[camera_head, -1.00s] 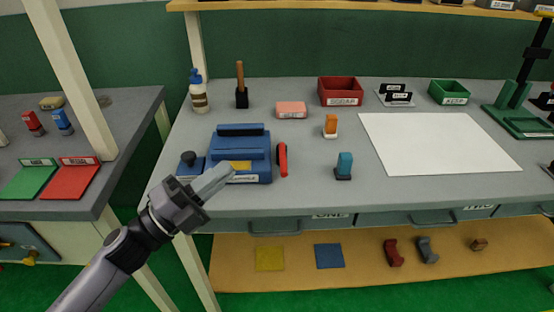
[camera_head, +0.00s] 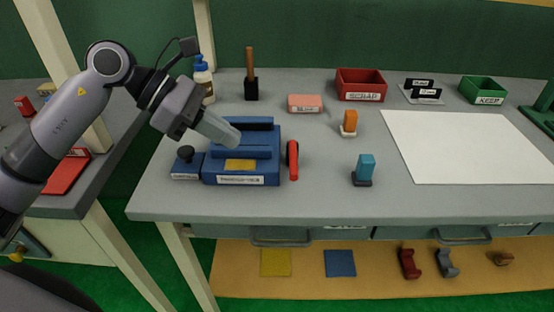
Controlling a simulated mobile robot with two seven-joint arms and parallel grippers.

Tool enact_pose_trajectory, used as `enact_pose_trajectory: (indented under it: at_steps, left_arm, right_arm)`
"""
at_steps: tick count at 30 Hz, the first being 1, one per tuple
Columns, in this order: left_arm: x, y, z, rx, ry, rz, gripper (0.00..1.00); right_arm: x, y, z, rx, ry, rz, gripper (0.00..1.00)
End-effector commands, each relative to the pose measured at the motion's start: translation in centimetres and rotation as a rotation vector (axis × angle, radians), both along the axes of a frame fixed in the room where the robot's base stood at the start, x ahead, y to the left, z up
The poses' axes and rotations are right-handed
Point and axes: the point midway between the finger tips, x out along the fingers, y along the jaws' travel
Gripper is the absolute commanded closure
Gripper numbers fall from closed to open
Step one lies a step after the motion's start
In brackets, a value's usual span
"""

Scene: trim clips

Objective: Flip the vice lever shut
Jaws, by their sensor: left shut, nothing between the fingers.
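The blue vice (camera_head: 268,170) stands at the left end of the grey workbench, with a yellow piece (camera_head: 240,165) on its front top and a label on its front face. Its red lever (camera_head: 293,160) is at the vice's right side, with the long part running front to back. A small blue block with a dark knob (camera_head: 185,155) is at the vice's left. My left gripper (camera_head: 232,138) is shut and empty, above the vice's left part, pointing right and down. I cannot tell whether it touches the vice. My right gripper is not in view.
A spray bottle (camera_head: 204,80) and a wooden-handled tool (camera_head: 250,75) stand behind the vice. An orange clip (camera_head: 349,122) and a blue clip (camera_head: 364,168) stand right of the lever. A red scrap bin (camera_head: 360,86) is farther back. The bench front (camera_head: 300,205) is clear.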

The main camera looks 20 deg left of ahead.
Motion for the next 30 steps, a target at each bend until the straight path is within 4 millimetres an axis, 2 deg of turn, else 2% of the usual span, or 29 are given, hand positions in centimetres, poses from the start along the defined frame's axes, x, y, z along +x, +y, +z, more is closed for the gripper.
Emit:
enact_pose_trajectory:
  at_steps: [9, 13, 24, 30]
  left_arm:
    - [0.0, 0.0, 0.0, 0.003, -0.001, 0.0, 1.0]
    - [0.1, -0.5, -0.4, 0.001, 0.001, -0.002, 1.0]
    - [1.4, -5.3, -4.3, -0.002, 0.003, -0.002, 1.0]
    - [2.0, -7.0, -5.9, -0.002, 0.002, -0.001, 1.0]
  right_arm:
    - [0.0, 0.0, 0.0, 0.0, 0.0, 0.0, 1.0]
    - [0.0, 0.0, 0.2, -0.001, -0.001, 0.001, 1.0]
    - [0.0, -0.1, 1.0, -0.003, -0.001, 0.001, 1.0]
    - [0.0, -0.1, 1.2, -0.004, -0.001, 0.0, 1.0]
